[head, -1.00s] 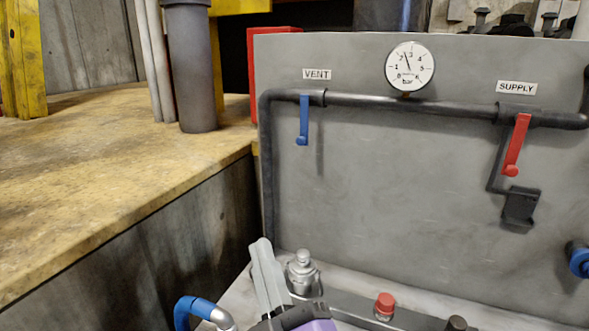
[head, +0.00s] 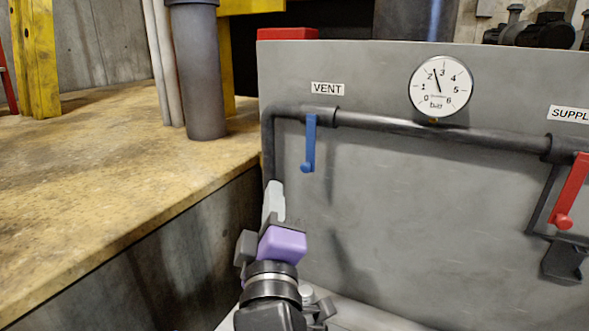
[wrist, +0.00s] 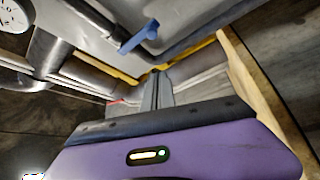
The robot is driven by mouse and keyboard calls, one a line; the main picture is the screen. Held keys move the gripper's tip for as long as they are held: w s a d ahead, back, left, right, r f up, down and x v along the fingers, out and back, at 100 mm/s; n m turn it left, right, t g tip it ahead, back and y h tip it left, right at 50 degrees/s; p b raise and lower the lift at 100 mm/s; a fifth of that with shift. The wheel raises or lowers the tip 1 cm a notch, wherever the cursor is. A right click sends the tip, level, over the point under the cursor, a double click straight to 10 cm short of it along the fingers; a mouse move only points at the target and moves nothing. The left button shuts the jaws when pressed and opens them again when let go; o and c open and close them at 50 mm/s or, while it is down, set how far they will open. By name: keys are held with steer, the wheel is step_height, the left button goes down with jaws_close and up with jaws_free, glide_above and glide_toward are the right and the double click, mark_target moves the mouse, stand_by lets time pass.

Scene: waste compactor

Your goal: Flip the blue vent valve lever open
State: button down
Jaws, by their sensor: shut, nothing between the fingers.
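The blue vent valve lever (head: 309,145) hangs straight down from the dark pipe, under the VENT label (head: 327,89) on the grey panel. The wrist view shows a blue lever (wrist: 139,37) above and a little left of my fingers. My gripper (head: 274,200) is shut and empty. In the head view it is below and left of the lever, apart from it, with its fingers pointing up. In the wrist view the closed fingers (wrist: 157,88) point away from the purple gripper body.
A gauge (head: 441,86) sits on the panel, its needle between 2 and 3. The red supply lever (head: 571,192) hangs at the right above a dark bracket (head: 565,262). A yellowish worktop (head: 110,185) lies left of the panel. The panel face between the levers is clear.

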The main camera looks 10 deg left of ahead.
mark_target(308, 146)
steer(key=w+d+p, duration=0.2)
steer(key=w+p, duration=0.2)
steer(key=w, duration=0.5)
steer(key=shift+r+p, duration=0.35)
steer(key=shift+p, duration=0.05)
